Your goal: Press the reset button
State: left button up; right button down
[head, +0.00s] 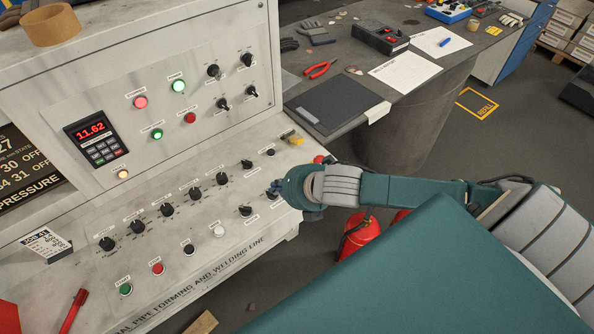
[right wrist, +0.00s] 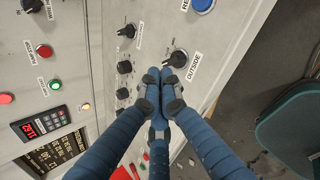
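In the right wrist view a round blue button (right wrist: 203,4) shows at the top edge, partly cut off, beside a label starting "RE". My right gripper (right wrist: 165,88) has its blue fingers brought together with nothing between them. The fingertips appear just beside the black knob labelled OUTSIDE (right wrist: 175,58), with the blue button beyond it; I cannot tell if they touch the panel. In the head view my right gripper (head: 275,187) is over the right end of the sloped console panel (head: 200,215), and I cannot make out the blue button there. My left gripper is not in view.
Several black knobs (head: 167,210) line the panel. A green button (head: 125,289) and a red button (head: 157,268) sit at its lower left. A dark workbench (head: 330,110) stands behind. A red fire extinguisher (head: 358,240) stands on the floor beside the console.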

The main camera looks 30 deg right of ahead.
jog(key=w+d+r+n, duration=0.2)
jog(key=d+r+n, duration=0.4)
jog(key=d+n, duration=0.3)
jog(key=shift+w+d+n+t+h, duration=0.15)
jog(key=shift+w+n+t+h, duration=0.15)
jog(key=shift+n+h, duration=0.1)
jog(key=shift+f, duration=0.2)
notch_tip(320, 180, down, 6)
jog(key=b, duration=0.7)
jog(key=shift+f, duration=0.25)
jog(key=shift+f+b, duration=0.5)
jog(key=shift+f, duration=0.55)
